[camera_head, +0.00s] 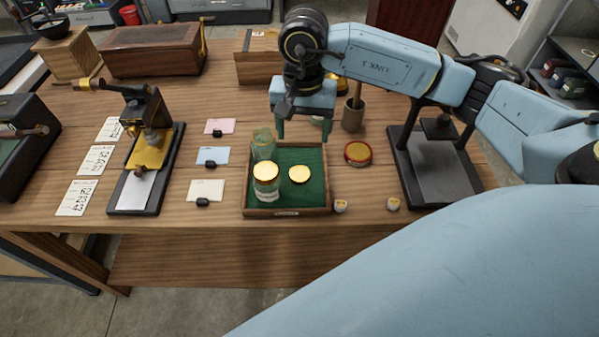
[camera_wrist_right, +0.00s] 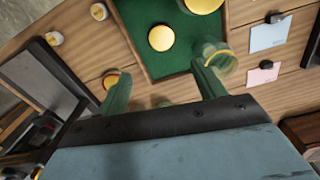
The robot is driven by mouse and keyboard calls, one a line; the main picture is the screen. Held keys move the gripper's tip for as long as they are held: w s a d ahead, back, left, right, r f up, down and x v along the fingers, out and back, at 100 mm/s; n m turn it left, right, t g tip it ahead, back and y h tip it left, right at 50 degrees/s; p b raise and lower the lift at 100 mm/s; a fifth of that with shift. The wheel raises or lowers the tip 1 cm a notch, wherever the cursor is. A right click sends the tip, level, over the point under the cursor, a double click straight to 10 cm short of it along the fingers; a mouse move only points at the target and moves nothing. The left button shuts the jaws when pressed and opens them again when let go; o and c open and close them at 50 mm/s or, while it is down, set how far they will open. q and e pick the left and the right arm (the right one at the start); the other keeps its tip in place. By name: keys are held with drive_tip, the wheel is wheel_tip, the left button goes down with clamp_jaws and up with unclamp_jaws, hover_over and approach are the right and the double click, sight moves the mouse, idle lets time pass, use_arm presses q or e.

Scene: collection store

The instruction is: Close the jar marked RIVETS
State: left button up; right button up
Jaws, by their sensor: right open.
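In the head view a glass jar with a gold lid on (camera_head: 266,182) stands at the front left of the green-lined tray (camera_head: 327,202); its white label is too small to read. Behind it stands a greenish glass jar (camera_head: 263,143) that looks lidless; it also shows in the right wrist view (camera_wrist_right: 218,62). A loose gold lid (camera_head: 299,174) lies flat on the tray, right of the jars; the wrist view shows it too (camera_wrist_right: 161,38). My right gripper (camera_head: 304,134) is open and empty, above the tray's back edge. My left gripper is out of view.
A red-rimmed round tin (camera_head: 357,153) and two small white pots (camera_head: 341,205) (camera_head: 393,203) are right of the tray. A wooden pestle and mortar (camera_head: 353,114) stands behind. Presses (camera_head: 149,170) (camera_head: 436,165) flank the table. Cards (camera_head: 212,156) lie left.

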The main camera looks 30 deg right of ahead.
hover_over(300, 171)
drive_tip(key=f, duration=0.6)
drive_tip(key=shift+d, duration=0.3)
drive_tip(key=shift+a+f, duration=0.2)
drive_tip(key=shift+f, duration=1.1)
drive_tip(key=shift+a+f, duration=0.15)
drive_tip(key=shift+f, duration=1.1)
drive_tip(key=c, duration=1)
drive_tip(key=shift+c, duration=0.2)
wheel_tip(300, 171, up, 10)
drive_tip(key=shift+s, duration=0.1)
